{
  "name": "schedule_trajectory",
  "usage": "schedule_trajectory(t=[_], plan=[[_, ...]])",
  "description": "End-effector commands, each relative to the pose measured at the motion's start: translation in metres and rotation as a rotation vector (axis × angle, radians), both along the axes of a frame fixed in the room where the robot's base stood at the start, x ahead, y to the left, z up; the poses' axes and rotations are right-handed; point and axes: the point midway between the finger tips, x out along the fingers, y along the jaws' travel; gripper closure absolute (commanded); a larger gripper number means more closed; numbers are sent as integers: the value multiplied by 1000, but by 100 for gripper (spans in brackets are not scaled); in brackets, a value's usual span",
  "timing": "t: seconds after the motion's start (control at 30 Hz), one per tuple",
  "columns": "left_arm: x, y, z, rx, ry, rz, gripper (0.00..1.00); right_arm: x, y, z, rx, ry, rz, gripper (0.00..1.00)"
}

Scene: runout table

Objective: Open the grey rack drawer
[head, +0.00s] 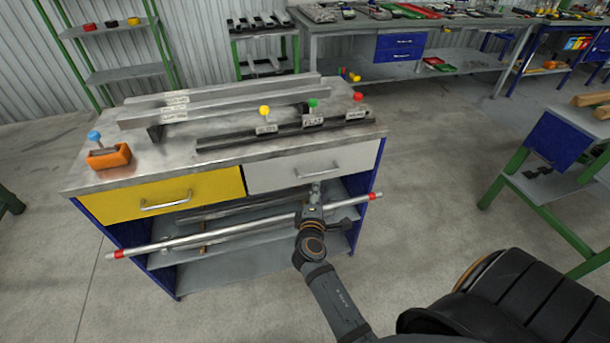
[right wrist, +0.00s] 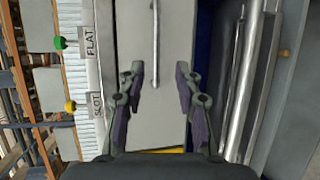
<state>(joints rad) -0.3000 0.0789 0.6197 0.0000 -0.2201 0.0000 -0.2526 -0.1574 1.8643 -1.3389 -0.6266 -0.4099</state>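The grey drawer (head: 290,174) is the right one of two under the table top, and its front looks flush with the yellow drawer, so it appears shut. Its bar handle (head: 324,171) runs across the front. In the right wrist view the handle (right wrist: 155,45) stands ahead of the fingers, along the pale drawer front (right wrist: 173,65). My right gripper (head: 315,187) is just in front of the drawer's lower part. In the right wrist view the gripper (right wrist: 159,82) is open, with nothing between its fingers. My left gripper is not in view.
The yellow drawer (head: 160,197) is beside the grey one. A silver rail (head: 220,234) with red ends crosses in front of the rack, close to my right gripper. The table top (head: 226,142) holds metal bars and coloured knobs. Open floor (head: 430,150) lies to the right.

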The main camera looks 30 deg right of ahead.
Motion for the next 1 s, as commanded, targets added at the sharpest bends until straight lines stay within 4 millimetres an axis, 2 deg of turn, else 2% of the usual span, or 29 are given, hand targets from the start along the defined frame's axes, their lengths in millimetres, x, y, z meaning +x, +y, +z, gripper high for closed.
schedule_trajectory(t=[0.07,0.23,0.5,0.7,1.0], plan=[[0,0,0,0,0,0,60,0,-2,6,-13,-6,-6,66],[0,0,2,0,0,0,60,9,-7,5,-13,-7,-2,66],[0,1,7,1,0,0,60,54,-40,-5,-14,-6,-2,66],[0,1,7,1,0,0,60,78,-57,-12,-11,-6,-1,66],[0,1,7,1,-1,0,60,83,-62,-14,-8,-5,-2,66]])
